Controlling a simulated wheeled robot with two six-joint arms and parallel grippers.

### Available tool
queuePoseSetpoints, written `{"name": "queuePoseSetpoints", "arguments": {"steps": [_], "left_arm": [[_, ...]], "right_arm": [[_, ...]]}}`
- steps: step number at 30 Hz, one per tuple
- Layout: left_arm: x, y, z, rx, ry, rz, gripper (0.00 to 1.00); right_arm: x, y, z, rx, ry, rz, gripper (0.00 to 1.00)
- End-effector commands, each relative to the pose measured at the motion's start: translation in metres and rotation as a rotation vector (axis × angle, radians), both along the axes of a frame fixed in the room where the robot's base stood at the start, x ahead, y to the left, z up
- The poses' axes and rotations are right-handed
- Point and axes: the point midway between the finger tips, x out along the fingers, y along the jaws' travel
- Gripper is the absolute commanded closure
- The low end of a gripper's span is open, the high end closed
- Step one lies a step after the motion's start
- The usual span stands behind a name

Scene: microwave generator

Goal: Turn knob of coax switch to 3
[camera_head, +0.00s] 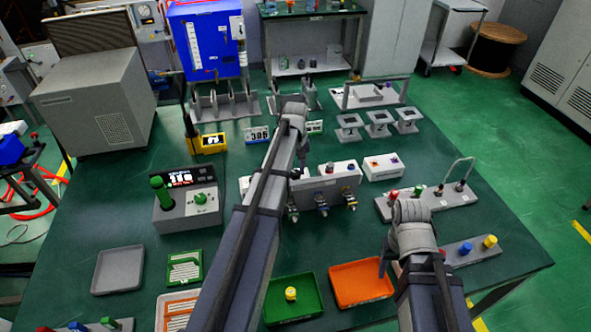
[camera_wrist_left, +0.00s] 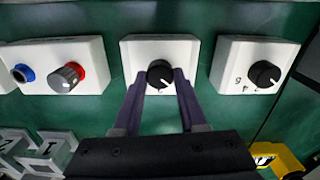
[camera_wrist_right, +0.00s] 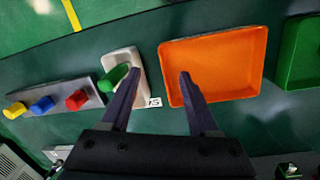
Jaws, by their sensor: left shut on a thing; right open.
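My left gripper (camera_wrist_left: 162,80) is shut on a black round knob (camera_wrist_left: 160,75) with a white pointer line. The knob sits on a small white box (camera_wrist_left: 135,54) in the left wrist view; I take this box to be the coax switch. The fingers stand on either side of the knob, and markings around it cannot be read. In the head view my left gripper (camera_head: 302,162) and arm hide most of this box. My right gripper (camera_wrist_right: 160,76) is open and empty, above the table between an orange tray (camera_wrist_right: 213,68) and a beige block with a green cylinder.
A similar white box with a black knob (camera_wrist_left: 263,74) stands at the right in the left wrist view. A white box with a grey knob (camera_wrist_left: 66,77) stands at the left. A green tray (camera_head: 279,313) lies at the table's front. Bare table shows behind the boxes.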

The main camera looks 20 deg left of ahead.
Motion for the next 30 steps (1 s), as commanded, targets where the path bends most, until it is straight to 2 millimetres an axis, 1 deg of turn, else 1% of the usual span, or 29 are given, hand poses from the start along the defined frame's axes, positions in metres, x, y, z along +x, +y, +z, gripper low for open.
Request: {"name": "queuePoseSetpoints", "arguments": {"steps": [8, 14, 20, 30], "left_arm": [[-0.0001, 0.0001, -0.0001, 0.0, 0.0, -0.009, 1.0], [-0.0001, -0.0001, -0.0001, 0.0, 0.0, -0.079, 1.0], [0.0, -0.0001, -0.0001, 0.0, 0.0, -0.229, 1.0], [0.0002, -0.0005, -0.0001, 0.0, 0.0, -0.553, 1.0]], "right_arm": [[0.0, 0.0, -0.0001, 0.0, 0.0, 0.0, 0.38], [0.0, 0.0, -0.0001, 0.0, 0.0, 0.0, 0.38], [0.0, 0.0, -0.0001, 0.0, 0.0, 0.0, 0.38], [0.0, 0.0, -0.0001, 0.0, 0.0, 0.0, 0.38]]}}
